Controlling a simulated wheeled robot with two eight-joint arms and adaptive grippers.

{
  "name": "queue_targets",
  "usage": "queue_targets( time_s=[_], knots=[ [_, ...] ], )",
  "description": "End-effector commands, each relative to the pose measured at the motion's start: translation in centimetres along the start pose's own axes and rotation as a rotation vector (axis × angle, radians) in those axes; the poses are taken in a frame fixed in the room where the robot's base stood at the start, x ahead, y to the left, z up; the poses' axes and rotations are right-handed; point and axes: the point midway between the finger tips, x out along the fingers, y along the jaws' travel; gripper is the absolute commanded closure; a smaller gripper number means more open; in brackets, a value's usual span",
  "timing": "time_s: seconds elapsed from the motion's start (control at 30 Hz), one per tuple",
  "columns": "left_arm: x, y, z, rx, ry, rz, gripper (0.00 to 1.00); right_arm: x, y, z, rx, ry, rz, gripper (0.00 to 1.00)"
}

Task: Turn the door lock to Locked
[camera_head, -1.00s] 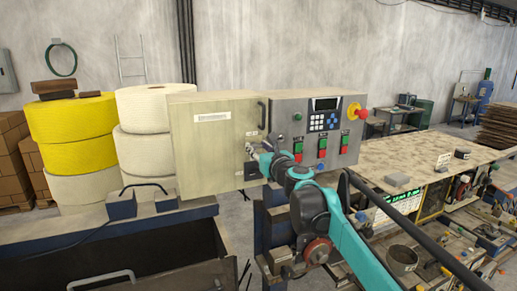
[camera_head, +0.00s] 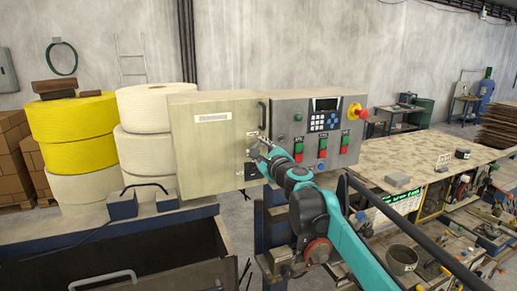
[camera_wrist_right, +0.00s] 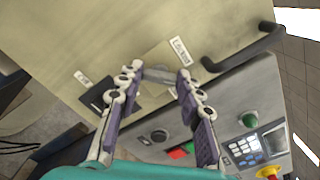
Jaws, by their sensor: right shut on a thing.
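The door lock is a small grey knob (camera_wrist_right: 158,74) on a pale plate on the beige cabinet door (camera_head: 212,145). In the right wrist view the label reading Locked (camera_wrist_right: 180,50) is just above and right of the knob. A second label (camera_wrist_right: 82,79), too small to read surely, is at the left, near a dark square (camera_wrist_right: 124,94). My right gripper (camera_wrist_right: 160,76) has its two purple-padded fingers on either side of the knob, shut on it. In the head view my right gripper (camera_head: 256,146) is at the door's right side and hides most of the lock. My left gripper is not in view.
A dark door handle (camera_head: 263,114) is above my right gripper. The grey control panel (camera_head: 290,105) with buttons and a red emergency knob (camera_head: 357,111) adjoins the door.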

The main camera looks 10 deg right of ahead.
Motion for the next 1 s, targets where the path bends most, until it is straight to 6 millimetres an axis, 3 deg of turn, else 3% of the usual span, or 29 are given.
queue_targets(
  time_s=[0.6, 1.0],
  knots=[
    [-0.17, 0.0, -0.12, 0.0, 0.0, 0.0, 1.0, 0.0, 0.27, -0.03, -0.566, -0.001, 0.001, 0.93],
    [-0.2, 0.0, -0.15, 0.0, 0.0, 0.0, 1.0, 0.0, 0.38, -0.09, -0.788, -0.002, 0.001, 0.93]
  ],
)
